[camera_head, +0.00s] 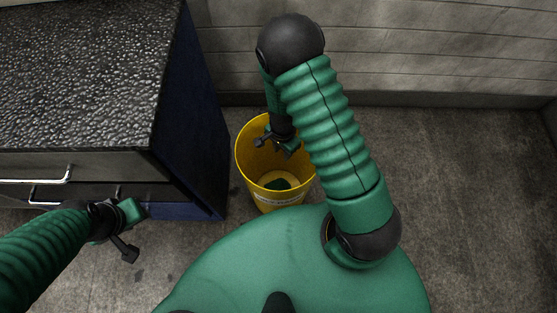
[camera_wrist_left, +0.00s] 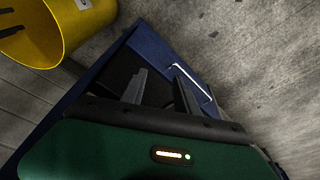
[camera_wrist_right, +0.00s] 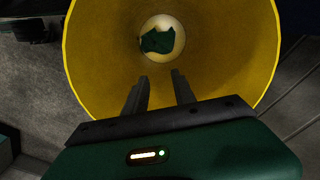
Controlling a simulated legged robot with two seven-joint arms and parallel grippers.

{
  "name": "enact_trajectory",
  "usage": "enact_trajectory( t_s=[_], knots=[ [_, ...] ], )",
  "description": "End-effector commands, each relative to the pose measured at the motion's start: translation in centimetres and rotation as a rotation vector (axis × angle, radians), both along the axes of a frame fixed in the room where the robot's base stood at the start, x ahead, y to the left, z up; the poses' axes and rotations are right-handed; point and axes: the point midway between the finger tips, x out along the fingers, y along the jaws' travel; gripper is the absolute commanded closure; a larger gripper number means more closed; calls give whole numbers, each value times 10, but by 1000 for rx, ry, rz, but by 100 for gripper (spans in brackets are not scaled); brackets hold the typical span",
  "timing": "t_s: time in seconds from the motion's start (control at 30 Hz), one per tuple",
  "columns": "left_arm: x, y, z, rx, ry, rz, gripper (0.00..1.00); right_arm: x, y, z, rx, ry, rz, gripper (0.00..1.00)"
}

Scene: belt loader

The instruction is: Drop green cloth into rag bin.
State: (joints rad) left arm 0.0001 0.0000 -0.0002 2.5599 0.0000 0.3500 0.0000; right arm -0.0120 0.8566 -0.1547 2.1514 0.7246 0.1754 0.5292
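The yellow rag bin (camera_head: 247,160) stands on the floor beside the cabinet. The green cloth (camera_head: 278,184) lies at the bottom of the bin; it also shows, dark green and crumpled, in the right wrist view (camera_wrist_right: 158,41). My right gripper (camera_head: 277,146) is at the bin's mouth, pointing down into it, with fingers apart and nothing between them; its fingers also show in the right wrist view (camera_wrist_right: 160,88). My left gripper (camera_head: 133,230) hangs in front of the cabinet, fingers apart and empty, as in the left wrist view (camera_wrist_left: 160,88).
A dark blue cabinet with a rough black top (camera_head: 85,75) and drawers with metal handles (camera_head: 45,180) stands at the left, close to the bin. A grey wall (camera_head: 430,50) runs behind. The floor (camera_head: 470,190) at the right is clear.

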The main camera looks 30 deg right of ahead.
Motion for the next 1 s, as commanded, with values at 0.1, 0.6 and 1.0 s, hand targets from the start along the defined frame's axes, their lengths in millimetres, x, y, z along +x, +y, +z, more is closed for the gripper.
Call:
enact_trajectory(
  t_s=[0.1,0.6,1.0],
  knots=[
    [0,0,0,0,0,0,64,0,0,0,0,0,0,51],
    [0,0,0,0,0,0,64,0,0,0,0,0,0,15],
    [0,0,8,0,0,0,64,0,0,8,0,0,0,13]
  ],
)
